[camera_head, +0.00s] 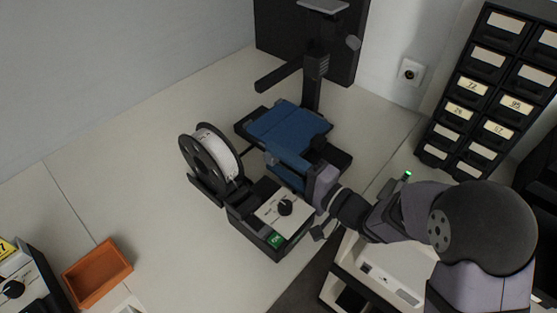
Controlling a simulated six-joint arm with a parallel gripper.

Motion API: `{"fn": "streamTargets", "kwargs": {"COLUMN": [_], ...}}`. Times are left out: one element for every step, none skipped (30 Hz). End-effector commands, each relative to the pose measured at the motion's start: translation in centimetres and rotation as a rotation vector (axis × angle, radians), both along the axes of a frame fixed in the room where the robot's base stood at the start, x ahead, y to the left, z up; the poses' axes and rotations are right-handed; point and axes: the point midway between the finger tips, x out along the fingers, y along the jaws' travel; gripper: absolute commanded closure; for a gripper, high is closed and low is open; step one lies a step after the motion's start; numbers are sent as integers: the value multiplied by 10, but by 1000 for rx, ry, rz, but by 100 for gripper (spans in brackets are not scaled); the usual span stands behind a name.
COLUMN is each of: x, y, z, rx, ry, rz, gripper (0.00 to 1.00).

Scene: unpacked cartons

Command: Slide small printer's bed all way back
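The small printer stands on the pale table in the head view. It has a black upright post (314,82) and a dark base, with a control box (275,222) at its front carrying a black knob and a small green display. Its blue bed (287,125) lies over the base, in front of the post. My gripper (280,166) is at the front part of the bed, reaching in from the right. Its fingertips are small and partly hidden, so I cannot tell whether they are open or shut, or whether they touch the bed.
A black spool holder with white filament (212,155) stands left of the printer. An orange tray (98,273) lies at the lower left, beside another device with a knob (14,290). A black drawer cabinet (484,92) stands at the right. The table left of the spool is clear.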

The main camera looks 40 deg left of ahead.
Motion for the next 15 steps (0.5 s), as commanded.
{"fn": "streamTargets", "kwargs": {"x": [0, 0, 0, 0, 1, 1, 1, 1, 1, 1, 1, 1, 1, 2, 1], "y": [0, 0, -1, -1, -3, -5, -7, -10, -14, -18, -22, -27, -32, -36, -42], "z": [0, 0, 0, 0, 0, 0, 0, 0, -1, -1, -1, -1, -1, -1, -1], "rx": [0, 0, 0, 0, 0, 0, 1, 0, -1, -1, -1, 0, 0, 0, 0], "ry": [0, 0, 0, 0, 0, 0, 0, 1, 1, 1, 1, 1, 0, 1, 1], "rz": [0, 0, 0, -1, -1, -2, -2, -2, -2, -3, -4, -4, -4, -4, -4], "gripper": [58, 58, 58, 58, 58, 58, 58, 58, 58, 58, 58, 58, 58, 58, 58]}}
